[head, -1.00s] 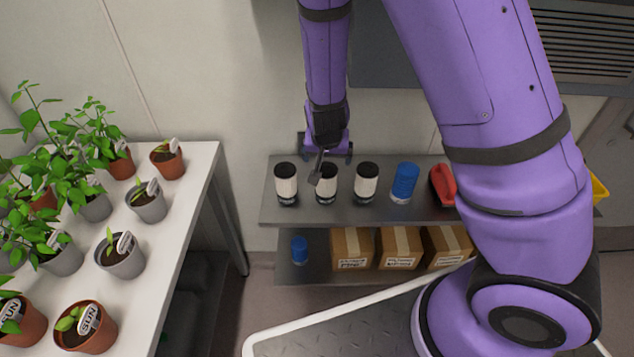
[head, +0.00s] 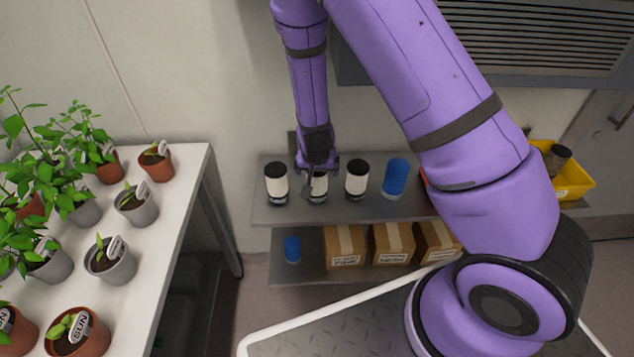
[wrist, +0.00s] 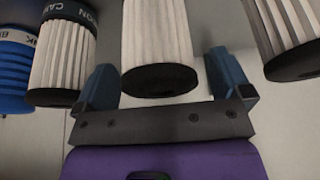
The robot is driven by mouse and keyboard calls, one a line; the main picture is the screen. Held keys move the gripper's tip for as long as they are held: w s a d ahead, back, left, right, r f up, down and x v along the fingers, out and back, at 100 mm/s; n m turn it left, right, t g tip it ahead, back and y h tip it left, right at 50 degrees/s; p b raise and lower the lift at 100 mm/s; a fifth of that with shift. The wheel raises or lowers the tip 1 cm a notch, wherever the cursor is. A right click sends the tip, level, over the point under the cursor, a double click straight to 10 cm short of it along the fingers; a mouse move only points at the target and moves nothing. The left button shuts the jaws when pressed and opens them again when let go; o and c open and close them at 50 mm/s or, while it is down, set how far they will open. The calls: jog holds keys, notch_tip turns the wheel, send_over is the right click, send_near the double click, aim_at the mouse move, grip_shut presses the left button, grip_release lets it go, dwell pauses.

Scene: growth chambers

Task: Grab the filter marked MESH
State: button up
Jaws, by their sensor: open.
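Three white pleated filters with black ends stand in a row on the upper shelf: a left one (head: 276,186), a middle one (head: 319,186) and a right one (head: 356,182). No MESH marking is readable on any of them. My gripper (head: 318,172) is open at the middle filter and partly hides it. In the wrist view, the fingers stand on either side of this middle filter (wrist: 158,45), with a gap showing; its label is out of sight. The neighbouring filter (wrist: 63,55), beside the blue canister (wrist: 15,70), has a black band with part of "CARBON" showing.
A blue canister (head: 395,178) stands right of the filters. The lower shelf holds cardboard boxes (head: 392,243) and a small blue can (head: 292,250). A yellow bin (head: 573,182) is at right. Potted plants cover the white table (head: 180,205) at left.

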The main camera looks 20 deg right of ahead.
jog(key=shift+w+f, duration=0.1)
jog(key=shift+f, duration=0.25)
jog(key=shift+d, duration=0.1)
jog(key=c, duration=1.1)
jog(key=shift+r, duration=0.2)
